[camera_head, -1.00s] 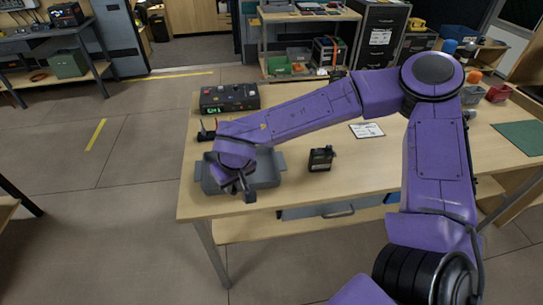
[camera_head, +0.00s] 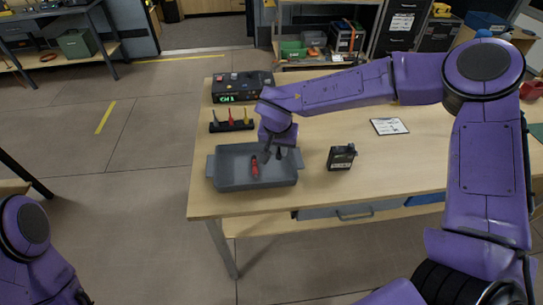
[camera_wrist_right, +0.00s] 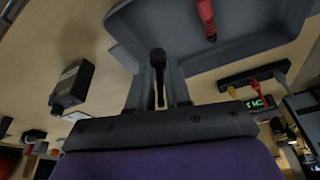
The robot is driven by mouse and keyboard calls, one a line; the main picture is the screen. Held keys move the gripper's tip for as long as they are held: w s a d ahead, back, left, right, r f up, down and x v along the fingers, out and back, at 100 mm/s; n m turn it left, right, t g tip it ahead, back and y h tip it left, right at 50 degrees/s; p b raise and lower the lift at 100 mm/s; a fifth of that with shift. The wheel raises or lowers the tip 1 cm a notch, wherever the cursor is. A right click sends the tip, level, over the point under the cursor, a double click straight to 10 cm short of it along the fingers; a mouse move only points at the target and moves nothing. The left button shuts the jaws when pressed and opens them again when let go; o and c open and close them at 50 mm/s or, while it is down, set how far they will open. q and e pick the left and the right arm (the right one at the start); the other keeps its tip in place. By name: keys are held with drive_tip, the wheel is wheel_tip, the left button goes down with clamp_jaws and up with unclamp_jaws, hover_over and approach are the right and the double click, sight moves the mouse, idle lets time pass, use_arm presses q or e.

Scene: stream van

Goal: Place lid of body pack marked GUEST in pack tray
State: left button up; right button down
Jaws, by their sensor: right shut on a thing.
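The grey pack tray (camera_head: 229,180) sits at the table's left front, with a red-handled tool (camera_head: 255,167) lying in it. My right gripper (camera_head: 272,154) is over the tray's back right part, pointing down. In the right wrist view the gripper (camera_wrist_right: 158,82) is shut on a small dark piece (camera_wrist_right: 158,57) between its fingertips; I cannot tell if it is the lid. The tray (camera_wrist_right: 140,30) lies beyond the fingers. A black body pack (camera_head: 341,157) stands on the table right of the tray; its marking is not readable. My left gripper is out of view.
A tool rack (camera_head: 232,126) with several coloured tools stands behind the tray. A black box with a green display (camera_head: 242,88) is behind that. A white paper card (camera_head: 389,126) lies further right. The table between body pack and card is clear.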

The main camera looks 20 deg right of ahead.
drive_tip(key=w+f, duration=0.1)
drive_tip(key=f, duration=0.1)
drive_tip(key=w+f, duration=0.2)
drive_tip(key=shift+w+f, duration=0.2)
drive_tip(key=shift+f, duration=1.55)
drive_tip(key=shift+f+p, duration=0.1)
drive_tip(key=shift+p, duration=0.2)
drive_tip(key=c, duration=1.1)
unclamp_jaws()
drive_tip(key=shift+o, duration=0.2)
drive_tip(key=v, duration=1.2)
drive_tip(key=shift+b, duration=0.35)
